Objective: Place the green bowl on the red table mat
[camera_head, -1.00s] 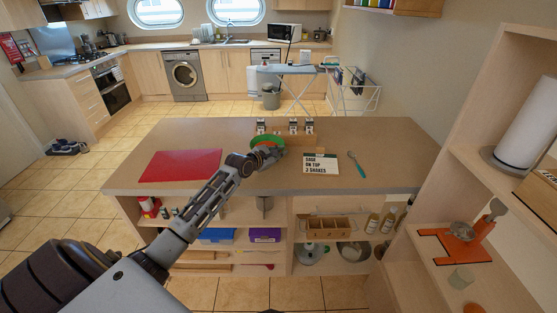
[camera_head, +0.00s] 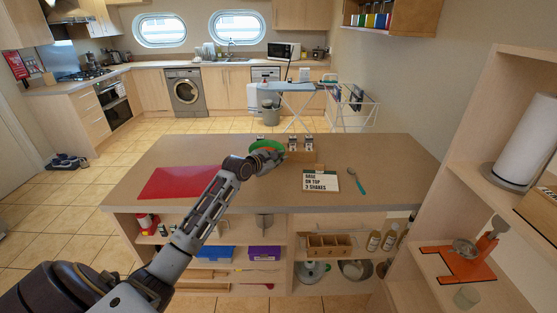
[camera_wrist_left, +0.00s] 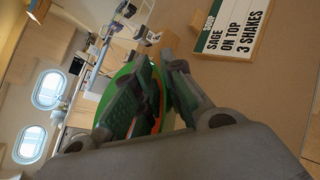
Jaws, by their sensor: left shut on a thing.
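The green bowl (camera_head: 267,146) is at the far middle of the island counter, partly hidden behind my left gripper (camera_head: 268,158). In the left wrist view the bowl (camera_wrist_left: 119,82) shows between and behind the fingers of the left gripper (camera_wrist_left: 158,85), which is shut on it. An orange-brown part shows between the fingers there. I cannot tell if the bowl touches the counter. The red table mat (camera_head: 182,182) lies flat and bare on the left part of the counter, left of the gripper. My right gripper is not in view.
A lettered sign (camera_head: 321,181) lies right of the bowl, with a teal spoon (camera_head: 357,181) beside it. Several small jars (camera_head: 301,143) stand in a wooden holder just right of the bowl. The counter (camera_head: 400,165) is clear at right. A shelf unit (camera_head: 462,200) rises at the right.

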